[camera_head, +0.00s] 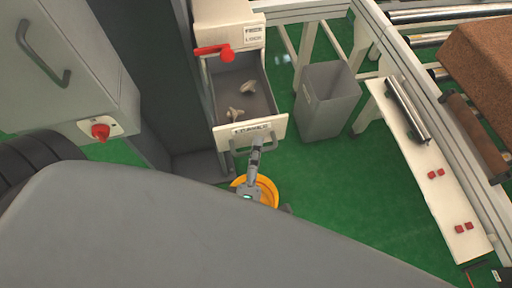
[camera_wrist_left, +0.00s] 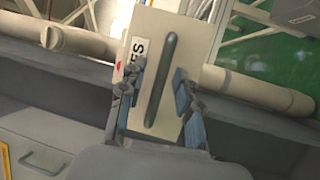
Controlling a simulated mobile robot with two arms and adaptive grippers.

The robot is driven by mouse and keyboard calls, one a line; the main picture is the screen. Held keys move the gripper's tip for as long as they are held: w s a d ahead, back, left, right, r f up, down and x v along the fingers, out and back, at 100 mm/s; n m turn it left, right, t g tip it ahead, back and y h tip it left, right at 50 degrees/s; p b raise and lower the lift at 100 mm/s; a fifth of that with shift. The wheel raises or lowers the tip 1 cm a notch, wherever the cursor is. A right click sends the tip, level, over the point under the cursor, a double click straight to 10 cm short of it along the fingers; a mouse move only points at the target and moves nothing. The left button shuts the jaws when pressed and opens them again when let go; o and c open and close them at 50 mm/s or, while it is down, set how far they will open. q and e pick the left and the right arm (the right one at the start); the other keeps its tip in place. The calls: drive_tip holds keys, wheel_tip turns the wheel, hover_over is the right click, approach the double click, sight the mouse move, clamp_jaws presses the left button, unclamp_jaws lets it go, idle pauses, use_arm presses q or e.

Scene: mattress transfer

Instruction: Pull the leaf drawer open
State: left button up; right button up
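The leaf drawer (camera_head: 279,126) stands pulled out of its cabinet, with a few pale, crumpled pieces (camera_head: 248,91) lying inside. Its cream front carries a label, partly hidden in the left wrist view, where the letters "ES" show. The bar handle (camera_wrist_left: 163,80) runs between the two fingers of my left gripper (camera_wrist_left: 158,84). The fingers are apart, with a visible gap on each side of the bar. In the head view my left gripper (camera_head: 257,144) is at the drawer front, overlapping the handle. My right gripper is out of view.
A grey bin (camera_head: 326,112) stands on the green floor right of the drawer. A red lever (camera_head: 226,55) sits above the drawer. A grey cabinet (camera_head: 80,45) with a red knob (camera_head: 100,132) is at the left. A conveyor frame (camera_head: 445,90) runs along the right.

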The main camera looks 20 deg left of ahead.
use_arm(q)
drive_tip(key=v, duration=0.7)
drive_tip(key=shift+s, duration=0.25)
idle(0.4)
wheel_tip(320, 180, down, 30)
drive_tip(key=s+d+m+g+h, duration=0.1)
drive_tip(key=d+m+g+h, duration=0.2)
drive_tip(key=m+g+h, duration=0.9)
drive_tip(key=s+a+f+m+g+y, duration=0.6)
drive_tip(key=s+a+f+m, duration=0.4)
drive_tip(key=s+a+f, duration=0.5)
wheel_tip(320, 180, down, 4)
drive_tip(key=shift+s+a+f+y, duration=0.1)
drive_tip(key=shift+s+a+y, duration=0.2)
drive_tip(key=shift+s+y, duration=0.5)
drive_tip(key=shift+s, duration=0.1)
